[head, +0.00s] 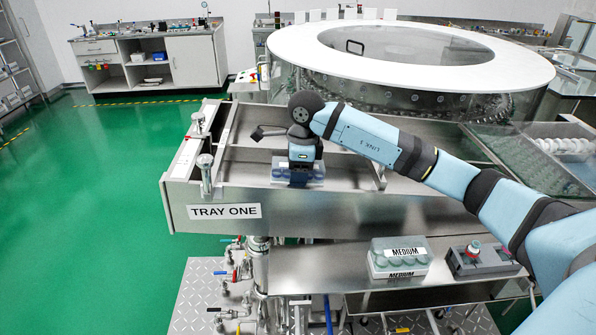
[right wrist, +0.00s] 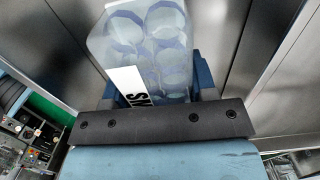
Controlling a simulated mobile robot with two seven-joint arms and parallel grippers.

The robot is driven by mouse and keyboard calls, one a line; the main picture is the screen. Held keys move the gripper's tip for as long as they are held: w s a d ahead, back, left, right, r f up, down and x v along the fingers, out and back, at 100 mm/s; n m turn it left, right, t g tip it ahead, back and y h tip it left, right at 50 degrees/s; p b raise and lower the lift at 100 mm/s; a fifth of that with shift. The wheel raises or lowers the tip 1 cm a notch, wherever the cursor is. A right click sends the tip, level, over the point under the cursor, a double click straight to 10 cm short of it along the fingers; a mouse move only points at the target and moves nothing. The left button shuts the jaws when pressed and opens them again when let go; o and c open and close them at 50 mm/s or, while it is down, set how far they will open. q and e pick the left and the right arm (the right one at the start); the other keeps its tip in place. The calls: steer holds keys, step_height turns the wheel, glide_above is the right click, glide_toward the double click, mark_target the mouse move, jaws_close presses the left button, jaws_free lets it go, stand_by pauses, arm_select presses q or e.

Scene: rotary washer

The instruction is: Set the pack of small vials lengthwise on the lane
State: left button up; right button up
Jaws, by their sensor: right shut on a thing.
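My right gripper (head: 299,164) is shut on the pack of small vials (head: 283,178), a clear pack with round vial shapes in it. In the right wrist view the pack (right wrist: 128,40) sits between the blue fingers (right wrist: 158,92), with a white label partly showing. The gripper points down into the lane (head: 245,174), the front channel of the metal tray marked TRAY ONE. The front wall stands near the pack; I cannot tell whether the pack touches the lane floor. My left gripper is not in view.
Metal dividers (head: 381,177) and knobbed posts (head: 206,172) stand at the tray. The round washer (head: 300,42) stands behind.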

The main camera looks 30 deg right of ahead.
steer(key=o, duration=1.1)
steer(key=shift+c, duration=0.2)
step_height(320, 180, up, 14)
steer(key=d+b, duration=0.1)
steer(key=shift+s+d, duration=0.15)
steer(key=shift+s, duration=0.25)
steer(key=shift+f, duration=0.15)
